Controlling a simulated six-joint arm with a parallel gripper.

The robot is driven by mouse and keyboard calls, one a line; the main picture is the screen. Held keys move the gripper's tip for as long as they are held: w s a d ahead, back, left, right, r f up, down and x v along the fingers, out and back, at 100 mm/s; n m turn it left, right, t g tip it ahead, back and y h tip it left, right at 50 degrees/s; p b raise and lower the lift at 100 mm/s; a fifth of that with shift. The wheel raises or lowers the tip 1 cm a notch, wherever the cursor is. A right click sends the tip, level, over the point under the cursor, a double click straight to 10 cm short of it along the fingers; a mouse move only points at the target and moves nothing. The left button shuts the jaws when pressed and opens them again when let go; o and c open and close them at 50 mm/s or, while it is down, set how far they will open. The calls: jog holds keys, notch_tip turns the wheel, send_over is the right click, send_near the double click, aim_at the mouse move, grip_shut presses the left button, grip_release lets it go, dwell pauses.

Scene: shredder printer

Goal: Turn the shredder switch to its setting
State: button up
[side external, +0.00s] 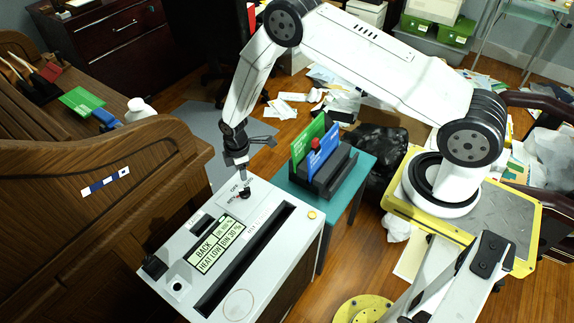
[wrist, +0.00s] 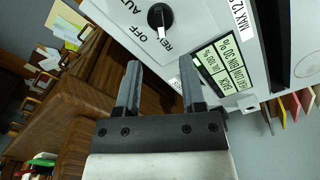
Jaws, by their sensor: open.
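The shredder switch is a round black knob (wrist: 160,18) with a white pointer. In the wrist view it sits on the white shredder top (wrist: 205,20) beside the labels OFF, AUTO and REV. Its pointer faces down the picture, towards the REV label. My gripper (wrist: 160,62) is open, with its two grey fingers apart and nothing between them. The knob lies beyond the fingertips in that picture. In the side external view my gripper (side external: 242,185) points down just above the knob (side external: 245,194); I cannot tell there whether they touch.
A display panel (side external: 215,242) and a long dark slot (side external: 245,260) lie on the shredder top. A wooden roll-top desk (side external: 130,165) stands to the left. A teal table (side external: 340,190) with a holder of green and blue cards (side external: 322,150) stands to the right.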

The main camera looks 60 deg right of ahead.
aim_at(244, 189)
jog(key=shift+f, duration=0.45)
jog(key=shift+f, duration=0.1)
jog(key=shift+f, duration=3.8)
grip_shut()
